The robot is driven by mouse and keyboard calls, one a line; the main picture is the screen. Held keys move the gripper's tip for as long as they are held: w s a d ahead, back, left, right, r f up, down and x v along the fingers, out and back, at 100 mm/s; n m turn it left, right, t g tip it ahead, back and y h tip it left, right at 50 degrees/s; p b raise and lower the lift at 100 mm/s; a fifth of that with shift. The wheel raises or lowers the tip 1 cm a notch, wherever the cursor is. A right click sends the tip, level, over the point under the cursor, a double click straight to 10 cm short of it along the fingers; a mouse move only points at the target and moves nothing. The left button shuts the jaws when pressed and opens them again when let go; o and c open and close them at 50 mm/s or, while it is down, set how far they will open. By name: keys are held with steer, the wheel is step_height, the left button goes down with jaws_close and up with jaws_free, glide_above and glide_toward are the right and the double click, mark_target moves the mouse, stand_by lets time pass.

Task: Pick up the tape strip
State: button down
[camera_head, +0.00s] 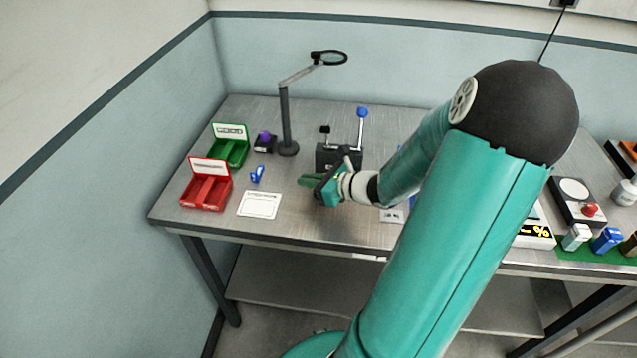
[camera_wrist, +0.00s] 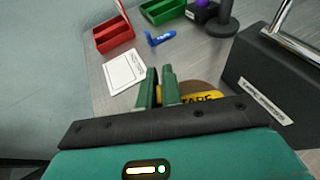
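A brown round thing with a yellow label reading "TAPE" (camera_wrist: 200,97) shows in the wrist view just behind and right of my fingers, partly hidden by them and by the gripper body. I cannot make out a separate tape strip. My gripper (camera_wrist: 160,72) has two green fingers with a narrow gap between them, and some yellow shows in the gap. I see nothing held at the fingertips. In the head view my gripper (camera_head: 309,181) is above the table near its front, its fingers pointing left. The tape is hidden there.
Red bin (camera_head: 206,190), green bin (camera_head: 229,150), white card (camera_head: 260,205) and small blue object (camera_head: 257,175) lie left. A magnifier stand (camera_head: 285,120) and black lever device (camera_head: 337,158) stand behind my gripper. The table (camera_head: 300,225) is bare near its front edge.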

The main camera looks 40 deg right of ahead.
stand_by(0.3)
steer(key=shift+r, duration=0.5)
steer(key=s+a+r, duration=0.4)
steer(key=s+r, duration=0.8)
steer(key=s, duration=0.1)
steer(key=shift+s+a, duration=0.2)
steer(key=shift+w, duration=0.1)
stand_by(2.4)
